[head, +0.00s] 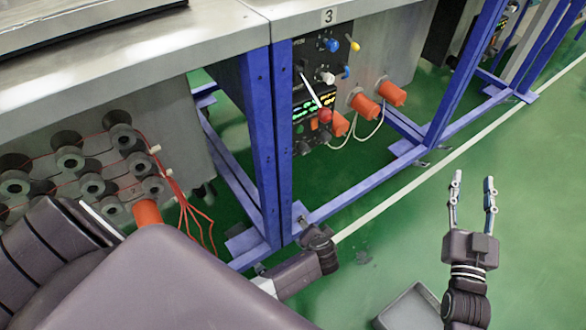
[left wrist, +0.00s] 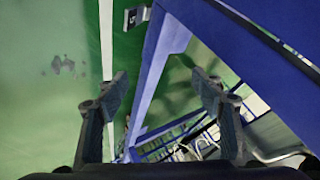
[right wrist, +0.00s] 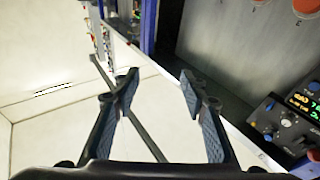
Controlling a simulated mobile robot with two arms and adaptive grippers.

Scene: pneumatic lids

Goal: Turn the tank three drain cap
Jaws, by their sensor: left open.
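The tank under the "3" label (head: 328,16) has several orange caps on its grey front and near its panel. One cap (head: 392,93) is on the right, another (head: 364,104) beside it, and a third (head: 340,124) lower left. I cannot tell which is the drain cap. My right gripper (head: 473,181) is open and empty, right of and below the caps, apart from them. It also shows open in the right wrist view (right wrist: 157,85). My left gripper (left wrist: 160,80) is open by a blue frame leg (left wrist: 163,60); its fingers are not clear in the head view.
A control panel (head: 312,95) with lit displays and coloured knobs stands left of the caps. Blue frame posts (head: 262,140) and a low rail (head: 360,185) border the tank. Grey round fittings with red wires (head: 122,140) are at left. Green floor (head: 400,235) lies open in front.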

